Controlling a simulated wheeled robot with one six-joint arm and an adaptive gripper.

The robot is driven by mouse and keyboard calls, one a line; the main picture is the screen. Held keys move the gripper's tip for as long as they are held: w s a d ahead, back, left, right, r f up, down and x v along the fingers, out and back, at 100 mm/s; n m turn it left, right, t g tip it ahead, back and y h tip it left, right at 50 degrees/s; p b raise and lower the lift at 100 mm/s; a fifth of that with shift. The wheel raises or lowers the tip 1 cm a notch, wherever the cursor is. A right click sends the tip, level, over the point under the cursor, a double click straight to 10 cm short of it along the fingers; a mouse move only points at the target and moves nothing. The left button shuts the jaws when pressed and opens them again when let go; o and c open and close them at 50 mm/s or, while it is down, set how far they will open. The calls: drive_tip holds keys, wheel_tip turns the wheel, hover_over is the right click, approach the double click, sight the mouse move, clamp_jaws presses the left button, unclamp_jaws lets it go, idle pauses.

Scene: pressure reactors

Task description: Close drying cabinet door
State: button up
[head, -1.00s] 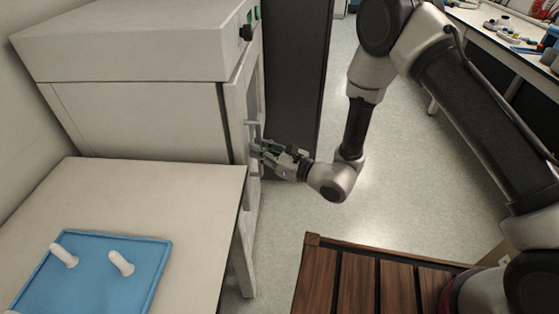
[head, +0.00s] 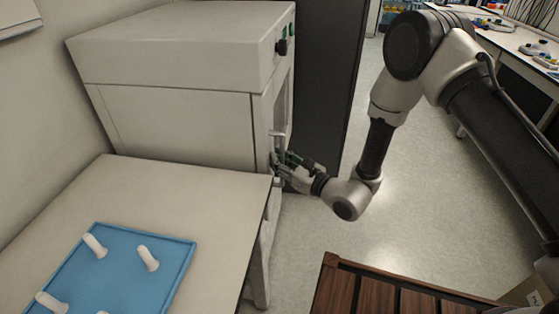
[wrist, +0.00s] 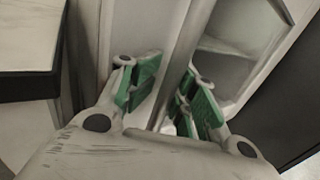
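The drying cabinet (head: 175,125) is the large white box at the left in the head view. Its door (head: 264,120), with a window, is on the side facing right and looks nearly flush; I cannot tell whether a small gap is left. A light bar handle (head: 278,134) stands out from the door. My gripper (head: 279,163) is just below the visible top of the handle, close to the door. In the wrist view the handle bar (wrist: 184,60) runs between the green pads of my gripper (wrist: 172,98). The pads are spread, with space beside the bar.
A white table (head: 165,185) stands close in front of the cabinet at the left, with a blue tray (head: 180,275) holding white pegs. A dark panel (head: 325,90) stands beyond the door. A slatted wooden surface (head: 375,290) is at the bottom. Floor at centre right is clear.

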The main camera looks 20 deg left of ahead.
drive_tip(key=v, duration=1.2)
